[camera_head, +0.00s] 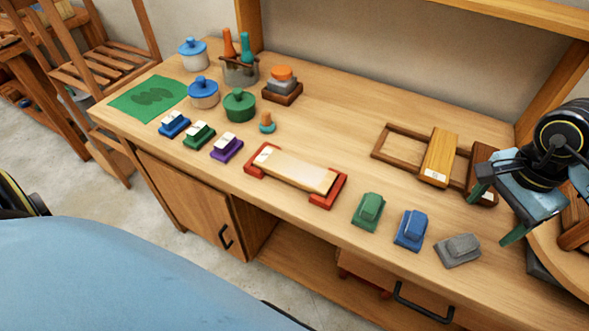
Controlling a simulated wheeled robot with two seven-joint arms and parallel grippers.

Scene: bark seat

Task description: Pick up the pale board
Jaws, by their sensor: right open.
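The pale board (297,171) lies flat across a red holder (326,192) with a raised end at each side, near the front edge of the workbench. A small white label shows at its left end. My right gripper (492,217) is at the right side of the bench, open and empty, with its fingers apart. It is well to the right of the pale board, and its near parts cover some of what lies behind. My left gripper is not in view.
A brown frame (398,158) with a yellow-brown board (439,158) lies behind and right. Green (368,210), blue (411,230) and grey (458,250) blocks stand along the front edge. Lidded pots, including a green one (239,105), stand at left. Bare bench lies behind the pale board.

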